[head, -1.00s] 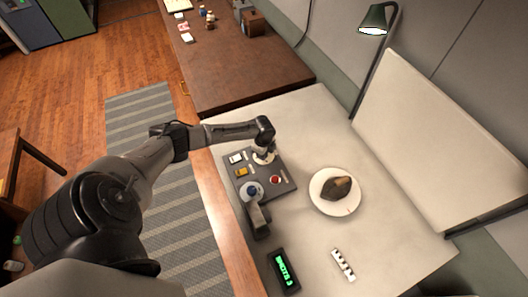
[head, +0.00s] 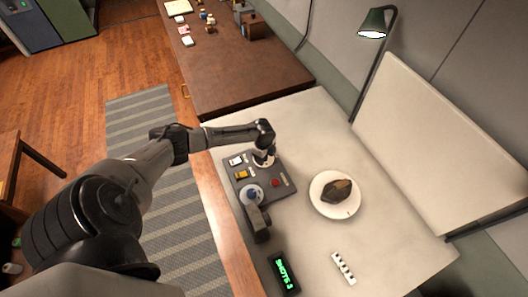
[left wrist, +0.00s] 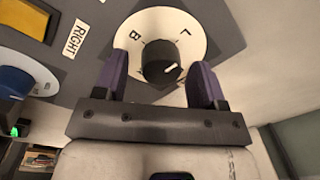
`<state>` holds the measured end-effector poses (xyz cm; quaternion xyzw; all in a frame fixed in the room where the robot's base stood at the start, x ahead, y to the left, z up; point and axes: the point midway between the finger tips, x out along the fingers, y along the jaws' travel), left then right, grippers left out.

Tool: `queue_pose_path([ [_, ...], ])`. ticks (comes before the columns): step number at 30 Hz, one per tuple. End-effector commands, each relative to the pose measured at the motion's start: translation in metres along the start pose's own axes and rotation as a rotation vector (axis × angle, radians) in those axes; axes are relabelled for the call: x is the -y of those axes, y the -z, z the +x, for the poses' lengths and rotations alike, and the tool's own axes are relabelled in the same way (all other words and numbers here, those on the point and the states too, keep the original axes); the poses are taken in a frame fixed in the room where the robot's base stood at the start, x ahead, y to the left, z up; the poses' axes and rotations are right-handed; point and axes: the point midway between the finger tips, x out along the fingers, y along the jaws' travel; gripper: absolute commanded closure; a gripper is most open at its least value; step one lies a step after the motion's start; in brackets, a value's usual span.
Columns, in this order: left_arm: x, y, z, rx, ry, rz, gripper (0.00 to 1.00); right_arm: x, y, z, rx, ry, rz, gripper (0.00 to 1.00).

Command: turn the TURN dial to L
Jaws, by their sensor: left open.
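The TURN dial is a pale disc (left wrist: 205,30) with a black knob (left wrist: 157,60) in the left wrist view. B shows left of the knob and L to its upper right. The knob's white mark points right, lower than the L. My left gripper (left wrist: 160,75) is open, with one purple finger on each side of the knob; I cannot tell if they touch it. In the head view my left gripper (head: 264,150) is over the far end of the grey control panel (head: 262,182), and it mostly hides the dial. My right gripper is not in view.
The panel also carries a red button (head: 275,183), a yellow switch (head: 241,175) and a blue knob (head: 253,193). A plate (head: 323,206) with a dark item stands right of it. A green-lit display (head: 283,272) sits nearer. The pale tabletop beyond is mostly clear.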

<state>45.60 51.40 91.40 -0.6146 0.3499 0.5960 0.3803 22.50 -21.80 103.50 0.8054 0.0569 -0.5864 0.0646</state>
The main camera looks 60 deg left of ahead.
Motion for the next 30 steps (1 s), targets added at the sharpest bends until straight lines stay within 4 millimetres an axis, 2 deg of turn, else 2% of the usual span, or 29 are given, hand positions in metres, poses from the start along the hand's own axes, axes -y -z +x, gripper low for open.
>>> queue_pose_path([
  [5, 0.001, -0.001, -0.018, -0.001, 0.003, 0.001, 0.36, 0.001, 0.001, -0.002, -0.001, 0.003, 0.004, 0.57],
  [15, 0.0, -0.001, -0.084, 0.001, 0.002, 0.002, 0.36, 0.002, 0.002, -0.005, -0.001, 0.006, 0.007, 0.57],
  [21, 0.0, -0.001, -0.115, 0.001, 0.002, 0.001, 0.36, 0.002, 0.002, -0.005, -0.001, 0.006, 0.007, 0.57],
  [30, 0.0, 0.0, -0.136, 0.0, 0.001, 0.0, 0.36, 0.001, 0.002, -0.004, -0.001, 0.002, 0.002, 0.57],
])
